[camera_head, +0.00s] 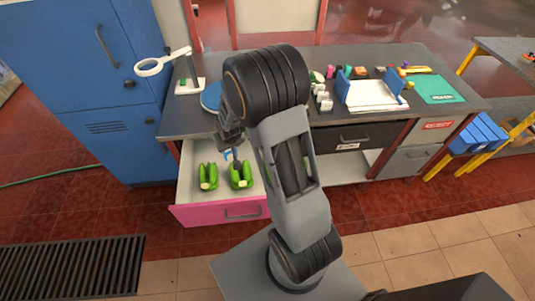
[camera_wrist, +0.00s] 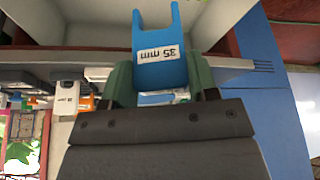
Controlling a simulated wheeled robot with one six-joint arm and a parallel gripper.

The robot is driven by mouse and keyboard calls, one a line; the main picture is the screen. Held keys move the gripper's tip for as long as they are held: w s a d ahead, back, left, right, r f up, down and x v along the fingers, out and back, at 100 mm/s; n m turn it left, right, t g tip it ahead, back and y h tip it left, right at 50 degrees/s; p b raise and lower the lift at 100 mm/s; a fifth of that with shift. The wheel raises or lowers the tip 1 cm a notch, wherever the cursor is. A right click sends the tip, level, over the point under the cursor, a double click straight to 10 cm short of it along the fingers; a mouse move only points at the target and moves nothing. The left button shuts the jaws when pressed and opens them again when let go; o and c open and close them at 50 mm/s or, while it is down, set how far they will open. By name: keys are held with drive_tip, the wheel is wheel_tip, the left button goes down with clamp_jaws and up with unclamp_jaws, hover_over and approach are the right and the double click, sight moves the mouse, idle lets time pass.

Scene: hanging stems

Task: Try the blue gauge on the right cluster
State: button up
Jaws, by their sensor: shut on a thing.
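My gripper (camera_wrist: 160,80) is shut on the blue gauge (camera_wrist: 153,35), a forked piece with a white label reading "35 mm". In the head view my gripper (camera_head: 230,138) hangs over the open drawer, and a small bit of the blue gauge (camera_head: 228,155) shows below it. Two green clusters (camera_head: 208,177) (camera_head: 241,174) are in the drawer. The gauge is above and close behind the right one of these; I cannot tell whether they touch. No cluster is clear in the wrist view.
The drawer (camera_head: 236,211) has a pink front and pale inside. The desk (camera_head: 440,105) above it carries a magnifier lamp (camera_head: 150,67), a paper tray (camera_head: 370,96) and small items. A blue cabinet (camera_head: 100,147) stands left. The tiled floor in front is clear.

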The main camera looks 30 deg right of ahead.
drive_tip(key=s+d+f+m+h+b, duration=0.1)
drive_tip(key=d+f+m+b, duration=0.2)
drive_tip(key=d+f+b, duration=1.4)
drive_tip(key=shift+s+d+f+m+b, duration=0.25)
drive_tip(key=shift+f+m+b, duration=0.25)
drive_tip(key=shift+b, duration=4.1)
drive_tip(key=shift+f+b, duration=1.65)
drive_tip(key=shift+f, duration=0.5)
drive_tip(key=shift+r, duration=0.1)
wheel_tip(320, 180, up, 8)
drive_tip(key=p, duration=0.6)
drive_tip(key=shift+r, duration=0.15)
